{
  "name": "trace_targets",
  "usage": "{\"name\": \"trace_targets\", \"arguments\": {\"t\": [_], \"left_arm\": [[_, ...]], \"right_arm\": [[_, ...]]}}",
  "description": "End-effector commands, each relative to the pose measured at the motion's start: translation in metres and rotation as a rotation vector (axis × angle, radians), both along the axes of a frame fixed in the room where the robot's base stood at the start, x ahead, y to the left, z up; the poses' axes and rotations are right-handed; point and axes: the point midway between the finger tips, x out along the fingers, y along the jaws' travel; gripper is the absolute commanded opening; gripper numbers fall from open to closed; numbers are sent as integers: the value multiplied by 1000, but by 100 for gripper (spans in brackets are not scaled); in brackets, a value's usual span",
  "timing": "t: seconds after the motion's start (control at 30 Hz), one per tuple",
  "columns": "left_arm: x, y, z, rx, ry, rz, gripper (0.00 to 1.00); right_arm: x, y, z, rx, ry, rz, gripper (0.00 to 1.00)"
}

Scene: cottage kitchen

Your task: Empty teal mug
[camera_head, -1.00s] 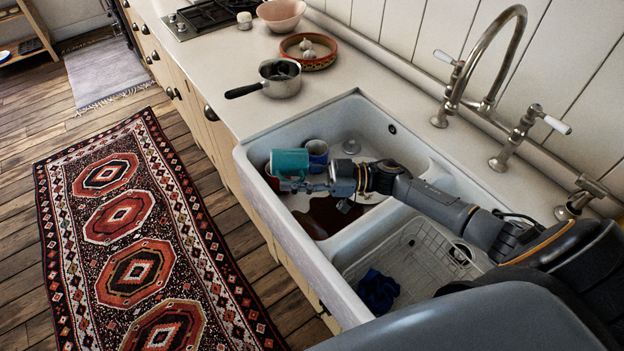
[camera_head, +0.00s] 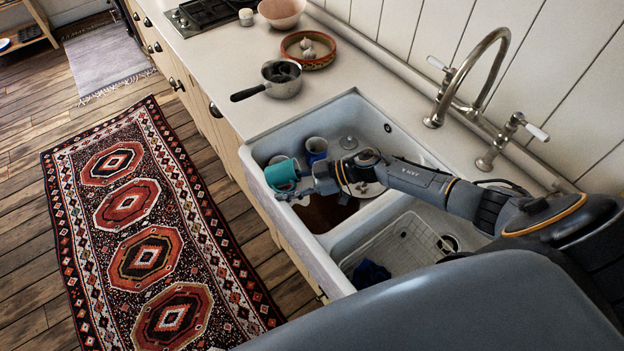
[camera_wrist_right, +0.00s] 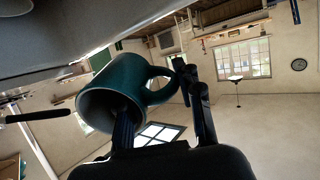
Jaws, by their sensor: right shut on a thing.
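The teal mug (camera_head: 281,175) is held in the air over the front edge of the sink's far basin, and it looks tilted. My right gripper (camera_head: 304,180) is shut on it. In the right wrist view the teal mug (camera_wrist_right: 108,88) shows its dark mouth and its handle. One finger of my right gripper (camera_wrist_right: 163,108) reaches in at the mouth, and the other is outside near the handle. Whether anything is in the mug cannot be seen. My left gripper is not in view.
The double sink (camera_head: 312,262) has a blue mug (camera_head: 316,147), a dish and a brown patch in the far basin. A rack (camera_head: 405,245) and a dark blue cloth (camera_head: 371,273) are in the near basin. A pan (camera_head: 282,80) and terracotta dish (camera_head: 309,60) stand on the counter. The tap (camera_head: 465,75) rises behind.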

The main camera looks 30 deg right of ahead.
Motion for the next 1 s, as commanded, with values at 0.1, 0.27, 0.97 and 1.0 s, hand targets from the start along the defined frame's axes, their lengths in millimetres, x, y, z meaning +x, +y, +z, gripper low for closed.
{"name": "trace_targets", "arguments": {"t": [0.1,0.27,0.97,1.0], "left_arm": [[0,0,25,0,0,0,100],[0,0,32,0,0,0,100],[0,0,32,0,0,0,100],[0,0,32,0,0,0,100]], "right_arm": [[1,1,11,-37,16,0,0],[1,1,11,-117,42,2,0],[1,2,8,-432,173,-6,0],[1,3,7,-452,181,-5,0]]}}
